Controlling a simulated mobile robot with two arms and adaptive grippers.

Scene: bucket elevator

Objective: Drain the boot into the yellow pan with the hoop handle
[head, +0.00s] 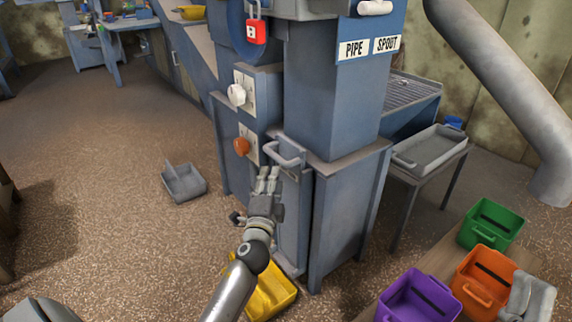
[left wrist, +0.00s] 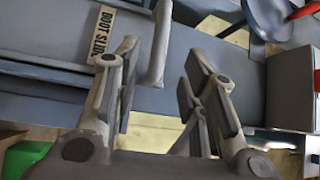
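My left gripper (head: 267,178) is open in front of the lower door of the blue-grey machine, just below a grey bar handle (head: 286,153). In the left wrist view its two fingers (left wrist: 156,82) are apart with nothing held.
A white knob (head: 237,94), an orange knob (head: 241,146) and a red padlock (head: 256,31) are on the machine. A grey scoop-like box (head: 184,182) lies on the floor. Green (head: 490,224), orange (head: 482,283) and purple (head: 418,298) bins stand at right.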

